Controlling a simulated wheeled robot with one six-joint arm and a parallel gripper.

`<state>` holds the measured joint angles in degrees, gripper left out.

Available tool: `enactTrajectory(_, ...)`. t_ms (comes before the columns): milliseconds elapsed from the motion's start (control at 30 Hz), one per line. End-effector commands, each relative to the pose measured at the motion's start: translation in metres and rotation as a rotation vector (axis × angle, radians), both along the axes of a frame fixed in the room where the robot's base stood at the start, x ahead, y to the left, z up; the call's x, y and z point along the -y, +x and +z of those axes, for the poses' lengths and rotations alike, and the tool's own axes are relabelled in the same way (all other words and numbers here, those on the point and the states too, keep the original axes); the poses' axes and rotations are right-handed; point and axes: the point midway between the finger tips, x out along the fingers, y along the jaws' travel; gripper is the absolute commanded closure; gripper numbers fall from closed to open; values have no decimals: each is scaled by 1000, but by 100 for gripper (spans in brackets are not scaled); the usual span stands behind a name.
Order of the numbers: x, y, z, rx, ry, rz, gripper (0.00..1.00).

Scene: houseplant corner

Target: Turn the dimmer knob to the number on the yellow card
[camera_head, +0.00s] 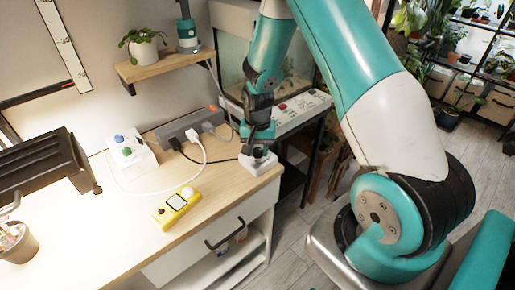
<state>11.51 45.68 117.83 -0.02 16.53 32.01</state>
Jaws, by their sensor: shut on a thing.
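My gripper (258,147) points down at the right end of the wooden table and is shut on the dark dimmer knob (258,153). The knob sits on a small white dimmer box (259,166) near the table's right edge. The gripper hides most of the knob, and I cannot read its pointer or any numbers around it. I cannot make out a yellow card with a number. A yellow handheld meter (176,207) with a small screen and a white dome lies near the table's front edge.
A white box (132,155) with a blue and a green knob stands left of a grey power strip (187,127). Cables run across the table (125,225) near the dimmer box. A dark lamp-like fixture (40,165) hangs at the left. A shelf (165,67) holds a potted plant.

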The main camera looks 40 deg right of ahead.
Motion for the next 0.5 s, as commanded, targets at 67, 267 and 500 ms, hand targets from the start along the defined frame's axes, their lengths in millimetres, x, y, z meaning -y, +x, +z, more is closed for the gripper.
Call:
enactTrajectory(67,0,1,1,3,-1,-56,90)
enactTrajectory(267,1,1,1,4,-1,-172,90)
enactTrajectory(500,1,1,1,4,-2,-248,90)
